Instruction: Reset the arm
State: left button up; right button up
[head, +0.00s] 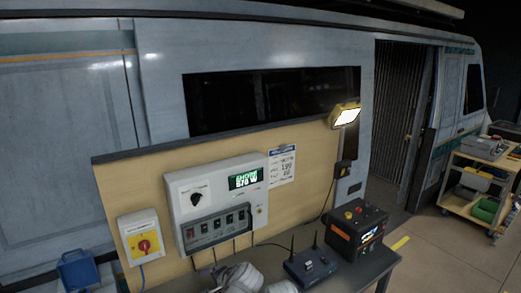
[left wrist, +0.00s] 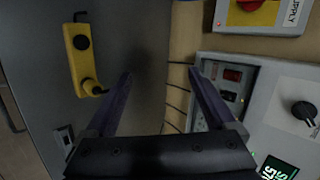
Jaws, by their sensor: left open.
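My left gripper (left wrist: 160,73) shows in the left wrist view with its two dark fingers spread apart and nothing between them. Beyond the fingers are a dark grey surface and the edge of the wooden board with thin cables. The white control box (left wrist: 265,105) with its black knob (left wrist: 303,113) lies to the right of the fingers. In the head view that box (head: 217,205) is on the board, with a knob, a green-lit display (head: 243,181) and a row of breakers. Pale grey parts of my arm show at the bottom centre. My right gripper is not seen.
A yellow isolator with a red knob (head: 144,244) is left of the box. A router (head: 310,266) and an orange-black power unit (head: 356,229) stand on the table. A yellow tool (left wrist: 85,58) lies on the dark surface. A lit lamp (head: 345,116) is above.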

pick_arm(q)
jog(key=s+d+f+n+g+h, duration=0.2)
jog(key=s+d, duration=0.3)
jog(key=s, duration=0.3)
jog(key=s+d+f+n+g+h, duration=0.3)
jog(key=s+d+f+g, duration=0.1)
jog(key=s, duration=0.3)
jog(key=shift+s+d+f+h, duration=0.4)
jog(key=shift+d+f, duration=0.1)
jog(key=shift+d, duration=0.1)
